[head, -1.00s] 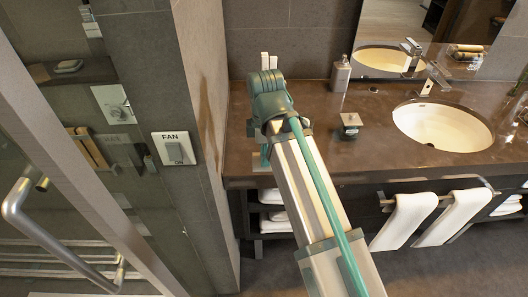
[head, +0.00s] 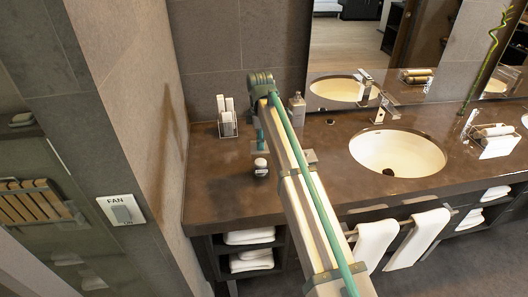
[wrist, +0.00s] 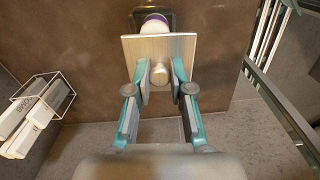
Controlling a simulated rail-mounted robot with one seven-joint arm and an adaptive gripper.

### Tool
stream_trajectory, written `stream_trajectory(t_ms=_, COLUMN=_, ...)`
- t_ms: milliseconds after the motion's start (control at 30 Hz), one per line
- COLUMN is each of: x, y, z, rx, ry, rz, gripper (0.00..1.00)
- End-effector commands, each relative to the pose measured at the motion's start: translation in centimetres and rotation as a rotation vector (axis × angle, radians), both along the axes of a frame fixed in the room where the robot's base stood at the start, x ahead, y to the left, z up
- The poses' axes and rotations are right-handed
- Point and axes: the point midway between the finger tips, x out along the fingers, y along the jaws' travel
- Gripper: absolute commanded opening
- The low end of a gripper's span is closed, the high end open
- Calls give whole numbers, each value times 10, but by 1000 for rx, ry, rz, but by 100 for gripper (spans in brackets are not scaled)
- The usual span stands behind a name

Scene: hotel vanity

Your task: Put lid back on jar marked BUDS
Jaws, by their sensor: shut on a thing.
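My gripper (wrist: 160,80) is shut on the round knob of a square, pale, wood-grained lid (wrist: 135,48) in the wrist view. Just past the lid's edge is a dark square jar (wrist: 168,17) with something white and purple at its top; the lid covers part of it. In the head view, a small dark jar with a white top (head: 260,167) stands on the counter, just below my teal fingers (head: 260,138). No BUDS marking is readable.
A wire holder with white packets (head: 227,118) stands at the counter's back left; it also shows in the wrist view (wrist: 40,105). A soap dispenser (head: 297,104) is behind my arm. A sink (head: 398,152) lies right. The left counter (head: 215,180) is bare beside the wall.

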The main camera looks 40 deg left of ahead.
Motion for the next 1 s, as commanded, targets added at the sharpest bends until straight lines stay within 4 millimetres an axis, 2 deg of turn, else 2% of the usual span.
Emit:
stream_trajectory(t_ms=100, x=6, y=8, z=1, rx=0, ry=0, rz=9, gripper=0)
stream_trajectory(t_ms=367, x=6, y=8, z=-8, rx=-1, ry=1, rz=21, gripper=0)
stream_trajectory(t_ms=800, x=6, y=7, z=-43, rx=-1, ry=1, rz=20, gripper=0)
stream_trajectory(t_ms=1000, x=6, y=8, z=-53, rx=-1, ry=1, rz=20, gripper=0)
